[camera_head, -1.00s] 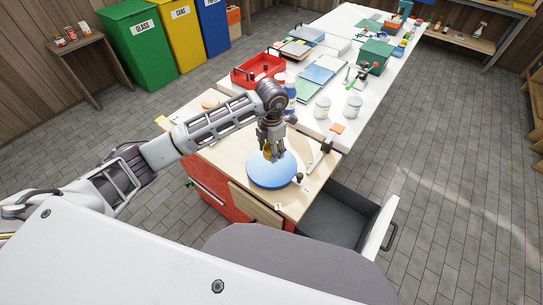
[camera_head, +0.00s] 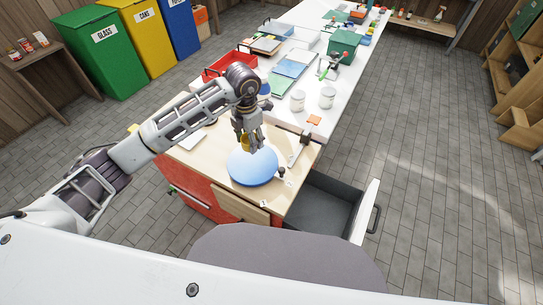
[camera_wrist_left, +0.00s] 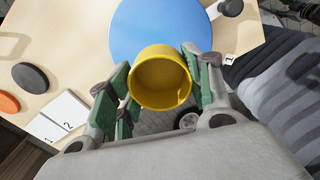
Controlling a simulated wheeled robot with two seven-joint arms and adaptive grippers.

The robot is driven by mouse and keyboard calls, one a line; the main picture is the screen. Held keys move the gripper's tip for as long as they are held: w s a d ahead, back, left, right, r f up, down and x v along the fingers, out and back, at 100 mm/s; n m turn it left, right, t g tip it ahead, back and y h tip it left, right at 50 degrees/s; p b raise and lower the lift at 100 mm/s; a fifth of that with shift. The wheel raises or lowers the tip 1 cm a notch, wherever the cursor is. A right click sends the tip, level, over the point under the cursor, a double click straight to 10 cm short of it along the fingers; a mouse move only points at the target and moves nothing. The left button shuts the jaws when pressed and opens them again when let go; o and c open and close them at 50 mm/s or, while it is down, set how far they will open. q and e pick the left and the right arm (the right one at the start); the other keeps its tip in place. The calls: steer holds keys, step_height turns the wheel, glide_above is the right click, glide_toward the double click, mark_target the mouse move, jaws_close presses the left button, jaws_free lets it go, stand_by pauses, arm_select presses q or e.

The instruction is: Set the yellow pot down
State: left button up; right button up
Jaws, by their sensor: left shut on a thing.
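The yellow pot (camera_wrist_left: 160,79) is between the fingers of my left gripper (camera_wrist_left: 158,85), which is shut on it. In the left wrist view its open rim faces the camera. In the head view my left gripper (camera_head: 250,143) is over the back part of a round blue disc (camera_head: 252,168), and only a little of the pot (camera_head: 246,141) shows between the fingers. The blue disc (camera_wrist_left: 155,25) also shows beyond the pot in the left wrist view. I cannot tell whether the pot touches the disc. My right gripper is not in view.
The wooden bench top (camera_head: 214,160) carries the disc. An open grey drawer (camera_head: 322,208) juts out at its right. White jars (camera_head: 327,97) and a red tray (camera_head: 228,66) stand on the white table behind. Dark round discs (camera_wrist_left: 30,77) and numbered white cards (camera_wrist_left: 62,118) lie nearby.

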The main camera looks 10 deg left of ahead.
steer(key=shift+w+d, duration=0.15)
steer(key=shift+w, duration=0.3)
arm_select(q)
steer(key=shift+m, duration=0.4)
